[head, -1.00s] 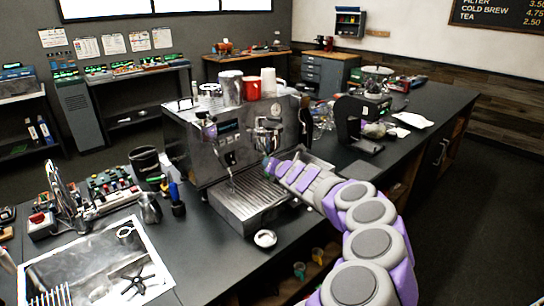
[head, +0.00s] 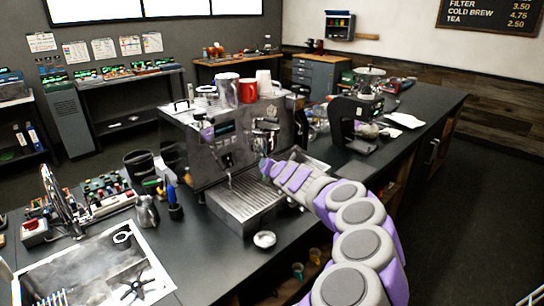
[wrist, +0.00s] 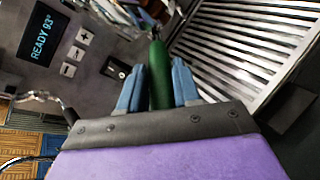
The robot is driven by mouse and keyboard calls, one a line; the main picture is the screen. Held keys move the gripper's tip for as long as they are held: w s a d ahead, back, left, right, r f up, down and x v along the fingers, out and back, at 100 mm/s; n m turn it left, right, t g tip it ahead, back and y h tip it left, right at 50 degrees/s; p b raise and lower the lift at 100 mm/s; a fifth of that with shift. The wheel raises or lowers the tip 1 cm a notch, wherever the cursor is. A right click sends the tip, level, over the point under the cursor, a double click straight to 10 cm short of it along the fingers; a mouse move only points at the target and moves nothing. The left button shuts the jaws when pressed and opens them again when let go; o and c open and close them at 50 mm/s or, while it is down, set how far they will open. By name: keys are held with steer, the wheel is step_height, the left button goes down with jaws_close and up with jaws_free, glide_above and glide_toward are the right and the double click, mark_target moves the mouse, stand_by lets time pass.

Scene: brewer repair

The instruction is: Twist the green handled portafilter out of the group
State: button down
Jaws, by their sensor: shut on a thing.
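The green handled portafilter (wrist: 158,72) shows in the wrist view as a green handle running up between the blue fingers of my gripper (wrist: 158,88). The fingers close on the handle from both sides. Its far end meets the machine near the top of the view, where the joint is dark and hard to make out. In the head view my gripper (head: 266,168) is at the front of the steel espresso machine (head: 212,150), just below the group (head: 266,138). The handle is mostly hidden there by my gripper and arm.
The slatted drip tray (head: 245,197) lies below my gripper; its slats also show in the wrist view (wrist: 245,50). A small white cup (head: 264,239) stands on the counter in front. A metal pitcher (head: 147,211) stands left of the machine. Cups (head: 247,91) stand on top.

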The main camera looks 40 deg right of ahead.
steer(key=shift+d+g+h, duration=0.15)
steer(key=shift+g+h, duration=0.15)
steer(key=shift+a+r, duration=0.15)
steer(key=shift+a, duration=0.15)
steer(key=shift+w+d, duration=0.15)
steer(key=shift+w, duration=0.05)
steer(key=shift+a, duration=0.25)
stand_by(0.7)
steer(key=shift+f+b, duration=0.3)
steer(key=shift+f, duration=0.75)
stand_by(3.0)
stand_by(0.5)
